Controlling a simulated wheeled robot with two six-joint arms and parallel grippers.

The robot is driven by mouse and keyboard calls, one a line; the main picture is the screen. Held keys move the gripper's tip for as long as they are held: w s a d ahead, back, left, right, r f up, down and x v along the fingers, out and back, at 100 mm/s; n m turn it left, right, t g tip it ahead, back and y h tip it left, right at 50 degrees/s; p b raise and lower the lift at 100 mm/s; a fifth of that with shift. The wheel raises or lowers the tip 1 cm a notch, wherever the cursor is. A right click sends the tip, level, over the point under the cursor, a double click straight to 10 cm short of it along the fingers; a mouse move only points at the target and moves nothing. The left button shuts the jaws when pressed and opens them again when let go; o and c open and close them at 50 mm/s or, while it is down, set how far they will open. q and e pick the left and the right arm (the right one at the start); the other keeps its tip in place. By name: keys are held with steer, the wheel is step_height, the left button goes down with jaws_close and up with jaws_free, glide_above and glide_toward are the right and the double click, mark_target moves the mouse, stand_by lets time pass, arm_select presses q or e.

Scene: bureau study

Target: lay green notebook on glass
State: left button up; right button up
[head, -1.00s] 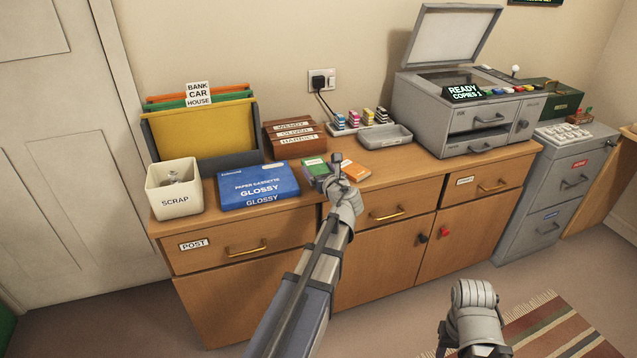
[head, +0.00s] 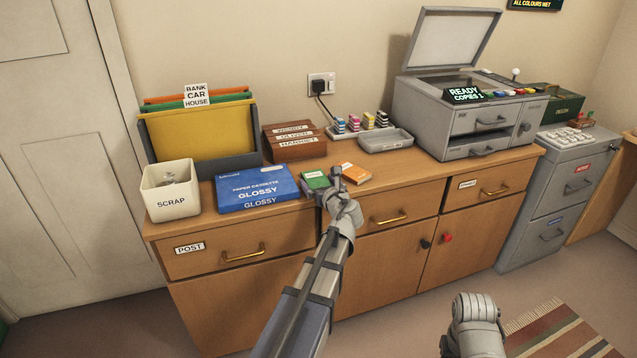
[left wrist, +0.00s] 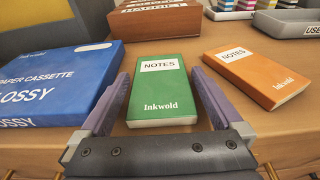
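The green notebook (left wrist: 161,88) lies flat on the sideboard top, with a white "NOTES" label. It also shows in the head view (head: 316,181), partly hidden by my left gripper. My left gripper (left wrist: 160,95) is open, its two fingers spread on either side of the notebook's near part. Whether the fingers touch it I cannot tell. The copier (head: 470,115) stands at the right end of the sideboard with its lid (head: 455,40) raised. Its glass (head: 447,87) is exposed under the lid. My right arm shows at the bottom right of the head view; its fingertips are not visible.
An orange notebook (left wrist: 257,72) lies right of the green one. A blue paper cassette box (left wrist: 58,80) lies to its left. A wooden card box (head: 293,141) and a grey tray (head: 385,141) stand behind. Bare wood lies between the orange notebook and the copier.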

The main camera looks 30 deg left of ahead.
arm_select(q)
steer(key=shift+r, duration=0.2)
steer(key=p+v, duration=0.2)
steer(key=v, duration=1)
steer(key=shift+p, duration=0.35)
steer(key=s+d+f+n+g+h, duration=0.6)
steer(key=s+d+f+n, duration=0.2)
steer(key=d+f+n, duration=0.55)
steer(key=s+d+f+n+g+h, duration=0.2)
steer(key=s+d+n, duration=0.2)
steer(key=d, duration=0.3)
steer(key=s+d+f+n+g+h, duration=0.2)
steer(key=s+d+n+h, duration=0.1)
steer(key=s+d, duration=0.4)
steer(key=shift+s+d+n, duration=0.3)
steer(key=shift+d+n, duration=0.05)
steer(key=shift+n, duration=0.5)
